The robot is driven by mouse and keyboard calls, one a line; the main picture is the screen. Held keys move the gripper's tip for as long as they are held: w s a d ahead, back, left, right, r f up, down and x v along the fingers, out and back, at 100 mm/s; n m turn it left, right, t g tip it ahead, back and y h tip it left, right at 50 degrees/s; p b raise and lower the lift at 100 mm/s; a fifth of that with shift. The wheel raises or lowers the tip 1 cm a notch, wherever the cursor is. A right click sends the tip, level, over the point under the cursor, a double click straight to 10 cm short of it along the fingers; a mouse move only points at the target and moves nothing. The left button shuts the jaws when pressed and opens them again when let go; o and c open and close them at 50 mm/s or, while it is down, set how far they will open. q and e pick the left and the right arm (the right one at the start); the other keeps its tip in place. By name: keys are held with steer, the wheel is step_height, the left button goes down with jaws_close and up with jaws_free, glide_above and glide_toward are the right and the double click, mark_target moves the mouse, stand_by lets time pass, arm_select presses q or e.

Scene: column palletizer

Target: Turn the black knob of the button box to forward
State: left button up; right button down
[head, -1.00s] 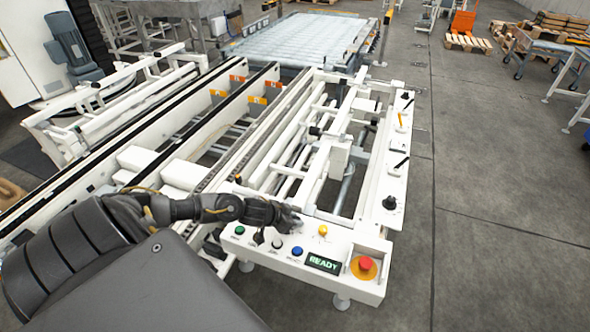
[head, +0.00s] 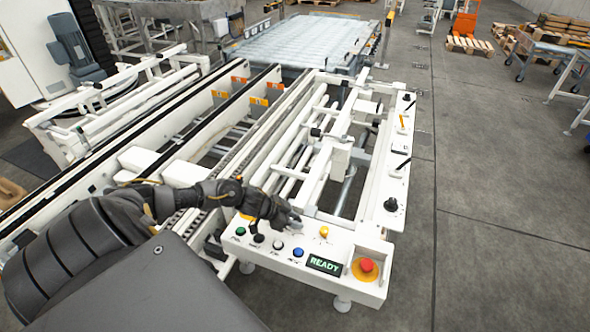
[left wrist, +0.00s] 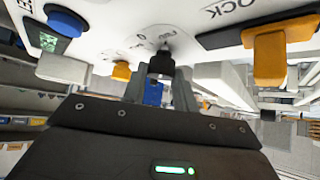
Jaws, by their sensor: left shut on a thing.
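The button box (head: 340,258) is a white panel at the front end of the white frame. Its black knob (left wrist: 161,63) shows in the left wrist view, between the fingers and close to printed labels, one of which seems to read FWD. My left gripper (head: 292,217) is over the back part of the panel in the head view and hides the knob there. In the left wrist view my left gripper (left wrist: 160,82) is shut on the knob, one finger on each side. I cannot tell which way the knob points. My right gripper is not in view.
A green button (head: 240,231), black button (head: 258,238), white button (head: 278,244), blue button (head: 297,252), yellow button (head: 323,231), READY display (head: 324,264) and red mushroom button (head: 366,265) surround the hand. A yellow lever (left wrist: 268,55) stands beside it, near a LOCK label.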

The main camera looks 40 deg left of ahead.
arm_select(q)
steer(key=o, duration=1)
steer(key=shift+c, duration=0.2)
steer(key=shift+a, duration=0.1)
steer(key=v, duration=1)
steer(key=shift+s+r+b, duration=0.2)
steer(key=shift+r+b, duration=0.1)
steer(key=shift+b, duration=0.15)
